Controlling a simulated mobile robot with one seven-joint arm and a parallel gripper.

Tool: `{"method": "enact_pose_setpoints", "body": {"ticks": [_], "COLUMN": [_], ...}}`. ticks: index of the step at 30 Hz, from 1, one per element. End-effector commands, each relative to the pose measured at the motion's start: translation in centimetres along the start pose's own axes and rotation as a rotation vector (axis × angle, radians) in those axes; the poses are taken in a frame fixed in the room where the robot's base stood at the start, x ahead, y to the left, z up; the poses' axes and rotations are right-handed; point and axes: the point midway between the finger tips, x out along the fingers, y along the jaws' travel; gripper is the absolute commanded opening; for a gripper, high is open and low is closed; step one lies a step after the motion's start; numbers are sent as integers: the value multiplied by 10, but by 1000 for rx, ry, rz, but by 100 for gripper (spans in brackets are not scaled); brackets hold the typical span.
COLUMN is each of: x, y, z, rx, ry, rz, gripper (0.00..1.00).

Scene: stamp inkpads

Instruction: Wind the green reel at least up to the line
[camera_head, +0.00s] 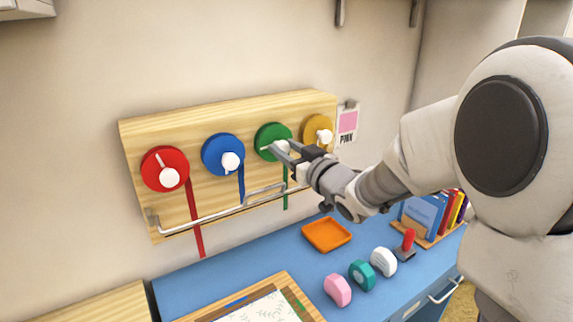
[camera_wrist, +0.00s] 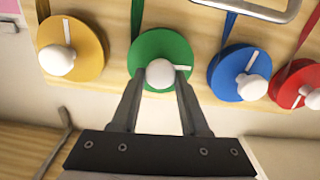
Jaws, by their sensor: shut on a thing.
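The green reel (camera_head: 272,137) is mounted on a wooden board on the wall, between the blue and yellow reels. It also shows in the wrist view (camera_wrist: 147,50). My gripper (camera_head: 278,149) reaches it from the right. In the wrist view my gripper (camera_wrist: 161,76) has its two fingers on either side of the green reel's white knob (camera_wrist: 160,73), shut on it. A white mark shows on the reel's face, right of the knob there. The green ribbon (camera_head: 285,187) hangs from the reel past the metal rail.
The red reel (camera_head: 165,168), blue reel (camera_head: 223,155) and yellow reel (camera_head: 317,130) share the wooden board (camera_head: 132,133). A metal rail (camera_head: 220,212) runs in front of the board's lower part. Below, the blue desk (camera_head: 275,262) holds an orange tray (camera_head: 327,248), several stampers and books.

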Motion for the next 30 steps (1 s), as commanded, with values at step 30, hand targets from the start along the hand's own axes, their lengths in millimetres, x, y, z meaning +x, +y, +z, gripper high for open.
{"method": "enact_pose_setpoints", "body": {"ticks": [30], "x": [0], "y": [-5], "z": [7], "rx": [-966], "ry": [0], "rz": [1], "gripper": [0]}}
